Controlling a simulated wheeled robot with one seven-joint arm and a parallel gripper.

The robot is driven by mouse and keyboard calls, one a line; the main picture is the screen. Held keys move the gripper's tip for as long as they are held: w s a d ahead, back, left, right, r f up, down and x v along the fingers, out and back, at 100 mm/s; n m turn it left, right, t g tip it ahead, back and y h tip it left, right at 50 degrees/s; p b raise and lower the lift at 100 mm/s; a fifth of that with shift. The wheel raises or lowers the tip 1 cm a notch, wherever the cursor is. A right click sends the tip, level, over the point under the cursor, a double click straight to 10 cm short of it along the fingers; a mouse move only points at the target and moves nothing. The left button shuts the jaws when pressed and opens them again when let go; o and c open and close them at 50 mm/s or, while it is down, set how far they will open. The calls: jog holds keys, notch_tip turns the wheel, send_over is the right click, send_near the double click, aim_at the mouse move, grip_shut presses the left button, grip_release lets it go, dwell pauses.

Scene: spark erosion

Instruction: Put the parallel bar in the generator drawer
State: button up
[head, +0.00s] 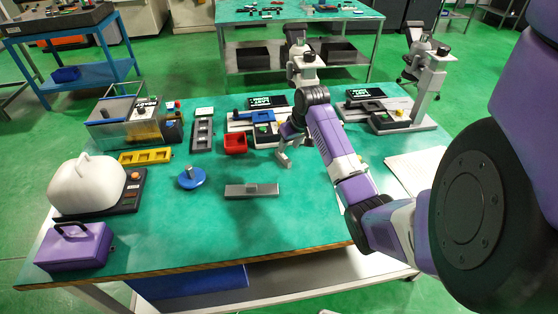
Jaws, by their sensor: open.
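No drawer is clearly marked as the generator drawer. A purple box (75,249) with a black handle stands at the front left corner. A blue drawer-like box (190,283) shows under the table's front edge.
A red bin (235,143), a blue round piece (191,179) and a yellow tray (145,156) stand left of my gripper. Microscope-like stands (428,85) are behind. The front middle of the table is clear.

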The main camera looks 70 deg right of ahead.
aim_at(283, 156)
jog(key=shift+a+n, duration=0.1)
jog(key=shift+n, duration=0.2)
jog(key=shift+w+f, duration=0.1)
jog(key=shift+f, duration=0.15)
jog(key=shift+p+x, duration=0.3)
jog(key=shift+x, duration=3.35)
jog(key=shift+w, duration=0.1)
grip_shut()
jog(key=shift+r, duration=0.1)
